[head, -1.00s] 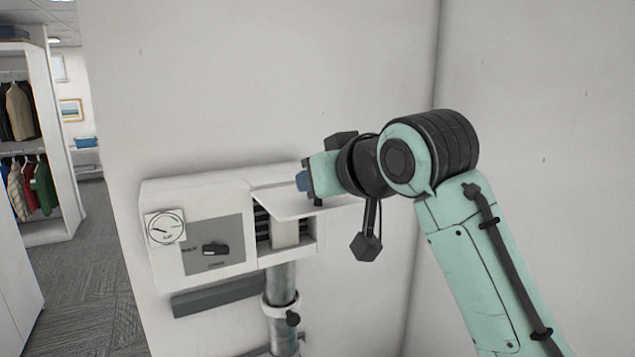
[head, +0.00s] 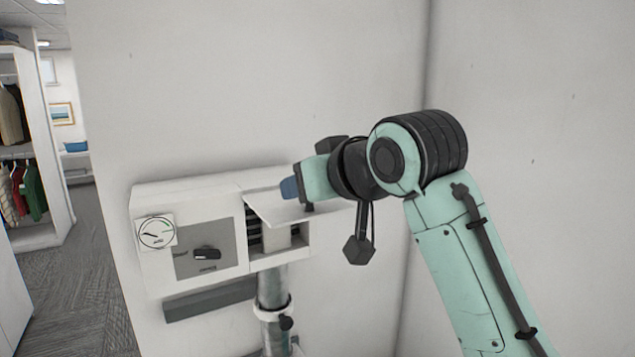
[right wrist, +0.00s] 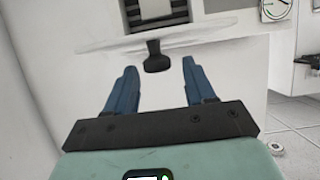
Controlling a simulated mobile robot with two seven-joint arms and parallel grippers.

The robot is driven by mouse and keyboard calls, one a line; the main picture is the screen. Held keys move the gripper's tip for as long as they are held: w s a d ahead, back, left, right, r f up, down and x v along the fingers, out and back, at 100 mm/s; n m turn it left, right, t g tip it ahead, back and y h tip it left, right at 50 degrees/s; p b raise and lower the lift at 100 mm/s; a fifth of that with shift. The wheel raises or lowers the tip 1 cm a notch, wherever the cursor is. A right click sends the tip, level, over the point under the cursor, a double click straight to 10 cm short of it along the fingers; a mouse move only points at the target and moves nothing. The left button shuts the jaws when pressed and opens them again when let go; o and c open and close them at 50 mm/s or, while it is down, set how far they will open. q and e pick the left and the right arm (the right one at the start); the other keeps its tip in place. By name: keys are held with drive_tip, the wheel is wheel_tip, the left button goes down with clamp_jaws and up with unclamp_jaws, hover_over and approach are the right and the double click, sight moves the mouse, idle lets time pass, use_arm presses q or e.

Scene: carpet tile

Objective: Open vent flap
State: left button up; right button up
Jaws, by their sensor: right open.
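The vent flap (head: 280,211) is a white panel on the right part of a white wall unit (head: 188,190). It is swung up and juts outward, with the dark vent slats (head: 256,240) showing below it. My right gripper (head: 289,188) is just above the flap in the head view. In the right wrist view, its blue fingers (right wrist: 160,84) are spread and empty. The flap's edge (right wrist: 115,42) and its dark knob (right wrist: 156,58) lie just beyond and between the fingertips, apart from both fingers. My left gripper is out of view.
A round gauge (head: 156,232) and a dark dial (head: 207,254) are on the unit's left part. A metal pipe (head: 272,300) runs down below it. A wall stands close on the right; a clothes rack (head: 22,190) is at far left.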

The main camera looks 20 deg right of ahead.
drive_tip(key=v, duration=1.2)
drive_tip(key=shift+f, duration=0.2)
